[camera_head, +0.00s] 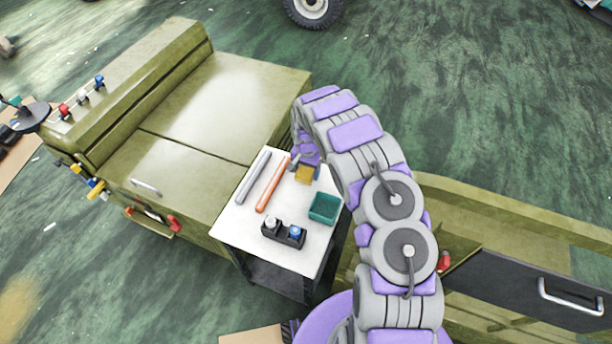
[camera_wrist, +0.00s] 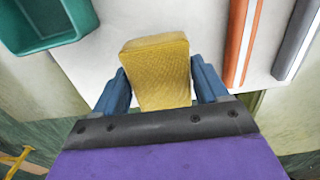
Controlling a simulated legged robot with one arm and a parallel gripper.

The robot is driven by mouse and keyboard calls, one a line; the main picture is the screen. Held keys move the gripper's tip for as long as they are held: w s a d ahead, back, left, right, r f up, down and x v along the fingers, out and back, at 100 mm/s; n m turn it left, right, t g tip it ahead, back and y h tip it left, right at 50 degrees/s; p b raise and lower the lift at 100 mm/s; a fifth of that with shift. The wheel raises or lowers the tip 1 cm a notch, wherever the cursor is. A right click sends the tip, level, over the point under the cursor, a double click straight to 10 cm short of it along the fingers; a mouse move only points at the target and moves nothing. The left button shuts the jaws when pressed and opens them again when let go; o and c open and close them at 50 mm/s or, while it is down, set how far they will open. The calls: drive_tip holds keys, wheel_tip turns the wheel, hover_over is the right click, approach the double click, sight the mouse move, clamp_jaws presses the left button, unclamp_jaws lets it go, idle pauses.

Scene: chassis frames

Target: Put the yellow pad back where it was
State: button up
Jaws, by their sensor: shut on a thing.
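The yellow pad (camera_wrist: 160,74) is between the two blue fingers of my gripper (camera_wrist: 160,88) in the wrist view, and my gripper is shut on it. In the head view the pad (camera_head: 304,174) shows at the end of my purple and grey arm, over the far right part of a small white-topped table (camera_head: 290,209). The white top (camera_wrist: 110,45) lies beneath the pad in the wrist view. I cannot tell whether the pad touches it. Part of my gripper is hidden behind my arm in the head view.
On the table are a teal tray (camera_head: 324,208), an orange rod (camera_head: 272,184), a grey rod (camera_head: 253,178) and a black holder (camera_head: 283,234) with bottles. An olive cabinet (camera_head: 190,110) stands against the left side. The tray lies close to the pad.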

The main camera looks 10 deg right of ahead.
drive_tip(key=f, duration=0.3)
drive_tip(key=shift+a+b, duration=0.25)
drive_tip(key=shift+b, duration=0.05)
drive_tip(key=shift+r, duration=0.15)
drive_tip(key=o, duration=0.9)
drive_tip(key=shift+d, duration=0.1)
drive_tip(key=shift+o, duration=0.2)
drive_tip(key=shift+r, duration=0.1)
